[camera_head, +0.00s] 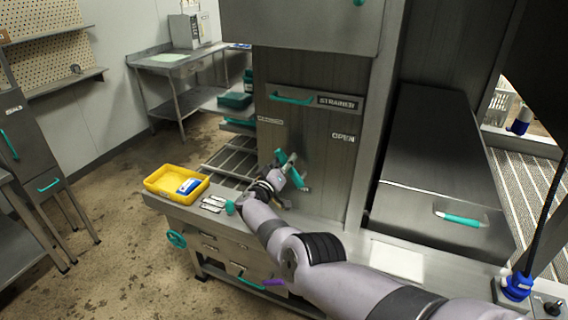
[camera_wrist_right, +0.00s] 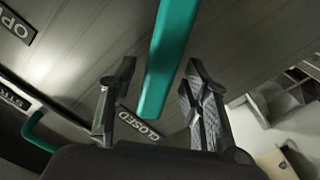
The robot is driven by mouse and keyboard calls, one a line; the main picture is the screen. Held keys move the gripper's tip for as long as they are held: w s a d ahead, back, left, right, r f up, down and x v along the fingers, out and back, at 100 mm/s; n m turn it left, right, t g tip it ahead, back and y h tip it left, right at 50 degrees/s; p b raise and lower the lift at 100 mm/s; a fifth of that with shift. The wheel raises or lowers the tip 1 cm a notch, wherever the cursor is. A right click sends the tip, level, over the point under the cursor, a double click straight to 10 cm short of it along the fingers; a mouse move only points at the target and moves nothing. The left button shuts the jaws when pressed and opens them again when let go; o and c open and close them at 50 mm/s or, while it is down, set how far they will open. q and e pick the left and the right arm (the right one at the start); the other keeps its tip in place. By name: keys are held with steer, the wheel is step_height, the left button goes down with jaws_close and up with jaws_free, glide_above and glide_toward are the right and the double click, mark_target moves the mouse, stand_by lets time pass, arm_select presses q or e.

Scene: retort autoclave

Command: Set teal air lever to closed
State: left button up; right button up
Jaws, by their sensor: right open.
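The teal air lever (camera_head: 287,162) is on the grey metal panel under the STRAINER drawer, to the left of the OPEN label (camera_head: 343,138). In the right wrist view the lever (camera_wrist_right: 172,45) is a long teal bar whose free end lies beside the CLOSED label (camera_wrist_right: 138,127). The OPEN label (camera_wrist_right: 16,24) is at the upper left there. My right gripper (camera_head: 283,177) is at the lever and partly covers it in the head view. In the wrist view its fingers (camera_wrist_right: 158,70) are spread, one on each side of the bar, with gaps visible. My left gripper is out of view.
A teal STRAINER handle (camera_head: 291,98) sticks out above the lever. A yellow tray (camera_head: 165,191) with a blue and white item stands at the left end of the bench. A large metal box with a teal handle (camera_head: 462,219) is to the right.

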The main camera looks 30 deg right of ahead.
steer(key=shift+r, duration=0.1)
steer(key=shift+a+r, duration=0.1)
steer(key=shift+r, duration=0.4)
steer(key=shift+s+r, duration=0.1)
steer(key=shift+r, duration=0.65)
step_height(320, 180, up, 7)
steer(key=shift+r, duration=0.1)
